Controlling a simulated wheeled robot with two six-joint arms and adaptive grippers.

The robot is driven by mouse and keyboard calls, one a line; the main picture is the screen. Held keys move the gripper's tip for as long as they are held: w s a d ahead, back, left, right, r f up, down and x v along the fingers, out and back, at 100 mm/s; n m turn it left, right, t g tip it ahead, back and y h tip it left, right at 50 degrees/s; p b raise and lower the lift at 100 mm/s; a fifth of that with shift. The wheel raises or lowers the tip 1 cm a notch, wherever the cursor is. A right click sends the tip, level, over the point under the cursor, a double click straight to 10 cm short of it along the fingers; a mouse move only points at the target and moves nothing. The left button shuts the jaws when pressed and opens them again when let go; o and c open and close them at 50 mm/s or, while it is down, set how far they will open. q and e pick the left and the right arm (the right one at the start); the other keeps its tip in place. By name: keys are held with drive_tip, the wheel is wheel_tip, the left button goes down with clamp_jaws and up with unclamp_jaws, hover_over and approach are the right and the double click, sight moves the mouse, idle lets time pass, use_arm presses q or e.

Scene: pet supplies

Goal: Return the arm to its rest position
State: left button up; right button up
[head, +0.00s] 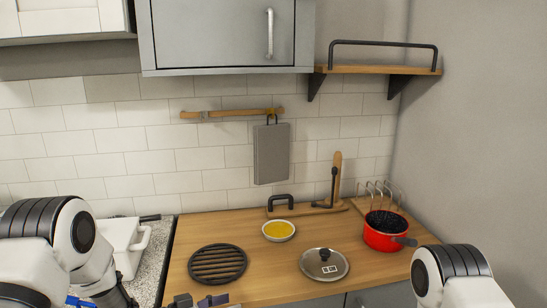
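My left arm (75,245) comes in at the lower left, bent, with its wrist running down out of the picture. Dark tips that look like my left gripper (197,301) show at the bottom edge, in front of the wooden counter. Most of that gripper is cut off, so its opening cannot be judged. Nothing is seen held in it. My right arm (452,272) shows at the lower right, with only a rounded joint and white link visible. My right gripper is out of the picture.
On the wooden counter (265,265) are a black round grate (217,264), a yellow-filled bowl (279,230), a lid (324,265) and a red pot (385,237). A white lidded container (125,246) stands beside my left arm. Cabinets and a shelf (375,70) hang above.

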use_arm(q)
drive_tip(key=s+a+f+n+g+y+b, duration=0.1)
drive_tip(key=s+a+f+n+y, duration=0.25)
drive_tip(key=s+f, duration=0.6)
drive_tip(key=s+a+f+n+g+y, duration=0.15)
drive_tip(key=s+f+n+y, duration=0.45)
drive_tip(key=f, duration=0.6)
drive_tip(key=s+a+f+g+y, duration=0.1)
drive_tip(key=s+a+g+y, duration=0.1)
drive_tip(key=s, duration=0.7)
drive_tip(key=s+a+f+m+g+y, duration=0.1)
drive_tip(key=s+a+g+y, duration=0.1)
drive_tip(key=s+a+g, duration=0.2)
drive_tip(key=s+a, duration=0.3)
drive_tip(key=s, duration=0.2)
drive_tip(key=shift+s, duration=0.4)
